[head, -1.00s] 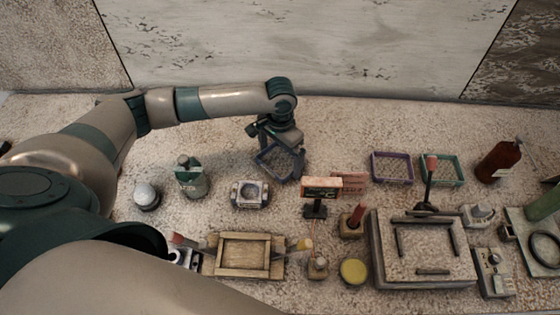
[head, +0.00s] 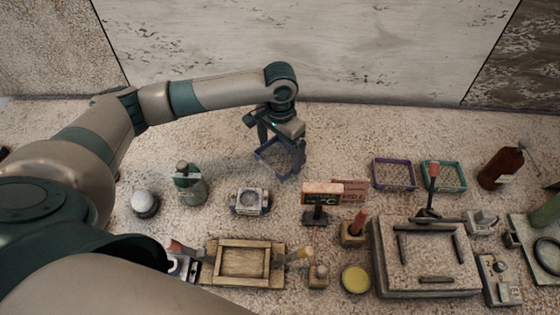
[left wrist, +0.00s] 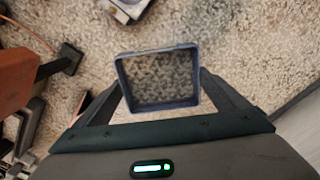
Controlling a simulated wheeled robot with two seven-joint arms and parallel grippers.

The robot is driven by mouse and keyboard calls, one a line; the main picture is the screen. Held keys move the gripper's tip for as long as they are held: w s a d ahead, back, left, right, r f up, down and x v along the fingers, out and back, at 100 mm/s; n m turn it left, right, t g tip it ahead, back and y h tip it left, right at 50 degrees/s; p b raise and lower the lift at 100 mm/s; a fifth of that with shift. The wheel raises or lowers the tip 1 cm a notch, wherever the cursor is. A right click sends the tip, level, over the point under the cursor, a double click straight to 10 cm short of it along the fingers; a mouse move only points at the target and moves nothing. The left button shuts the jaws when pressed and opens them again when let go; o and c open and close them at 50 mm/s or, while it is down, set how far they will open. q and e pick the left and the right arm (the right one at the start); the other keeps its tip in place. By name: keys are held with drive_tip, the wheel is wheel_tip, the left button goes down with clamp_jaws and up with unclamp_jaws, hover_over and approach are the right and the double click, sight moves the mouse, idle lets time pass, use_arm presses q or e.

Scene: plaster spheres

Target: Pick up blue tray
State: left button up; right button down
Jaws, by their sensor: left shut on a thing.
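The blue tray (head: 268,168) is a small open, square tray with dark blue-grey walls. It hangs tilted in my left gripper (head: 277,142), near the back of the counter, and appears clear of the surface. In the left wrist view the tray (left wrist: 159,52) is between the two dark fingers of the gripper (left wrist: 160,95), which are shut on its sides. Speckled counter shows within its rim. My right gripper is not in view.
A purple tray (head: 393,188) and a green tray (head: 461,184) stand to the right, near a brown bottle (head: 500,167). A small sign (head: 322,194), a grey device (head: 250,201) and a wooden frame (head: 212,262) lie nearer the front. The counter behind the trays is clear.

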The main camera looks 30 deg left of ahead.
sight(280, 159)
use_arm(q)
wheel_tip(280, 159, up, 5)
drive_tip(key=shift+b, duration=0.45)
drive_tip(key=shift+f, duration=0.1)
idle(0.5)
